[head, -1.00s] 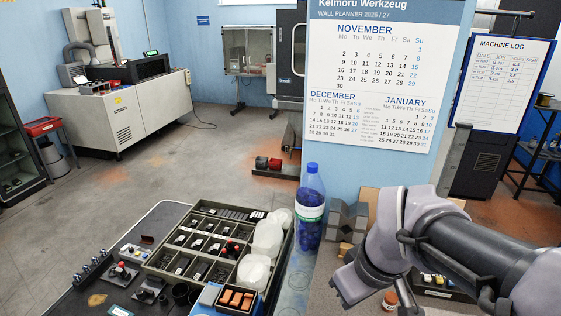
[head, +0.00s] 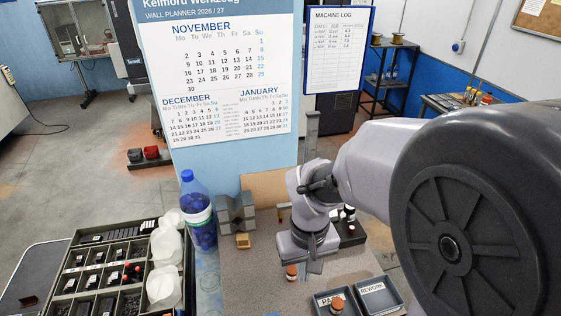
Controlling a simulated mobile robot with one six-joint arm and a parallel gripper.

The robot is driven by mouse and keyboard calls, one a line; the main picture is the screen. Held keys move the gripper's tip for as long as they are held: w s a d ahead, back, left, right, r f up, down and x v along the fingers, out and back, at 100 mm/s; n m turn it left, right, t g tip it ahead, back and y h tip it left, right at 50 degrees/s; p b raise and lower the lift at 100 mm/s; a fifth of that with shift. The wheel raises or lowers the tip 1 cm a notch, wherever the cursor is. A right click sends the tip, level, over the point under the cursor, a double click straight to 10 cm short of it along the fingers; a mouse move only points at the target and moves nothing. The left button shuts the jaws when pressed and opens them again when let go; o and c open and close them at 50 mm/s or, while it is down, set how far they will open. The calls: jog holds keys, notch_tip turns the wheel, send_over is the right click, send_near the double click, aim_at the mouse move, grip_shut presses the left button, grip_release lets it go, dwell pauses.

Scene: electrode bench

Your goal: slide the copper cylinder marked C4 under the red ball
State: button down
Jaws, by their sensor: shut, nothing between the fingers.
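Several small copper-coloured pieces with pale tops are in view. One (head: 291,273) stands on the grey bench top just left of my gripper, and another (head: 337,304) is in the tray marked PASS (head: 323,297). No marking C4 is legible on either. My gripper (head: 315,268) points down over the bench, shut and empty, just right of the standing piece; I cannot tell if they touch. Small red spots (head: 127,264) show in the sorting case at left, too small to tell if one is the red ball.
A tray marked REWORK (head: 379,292) stands beside the PASS tray. A black block (head: 349,232) with small pieces is behind my gripper. A blue bottle (head: 199,215), grey V-blocks (head: 236,213) and a sorting case (head: 67,296) stand to the left.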

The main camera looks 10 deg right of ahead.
aim_at(295, 287)
notch_tip(295, 287, down, 11)
jog(key=b, duration=0.3)
jog(key=shift+s+a+r, duration=0.15)
jog(key=shift+r, duration=0.05)
jog(key=w, duration=0.3)
jog(key=shift+w+r, duration=0.15)
jog(key=shift+w, duration=0.4)
jog(key=w, duration=0.6)
jog(key=shift+w+a+p, duration=0.1)
jog(key=shift+p, duration=0.3)
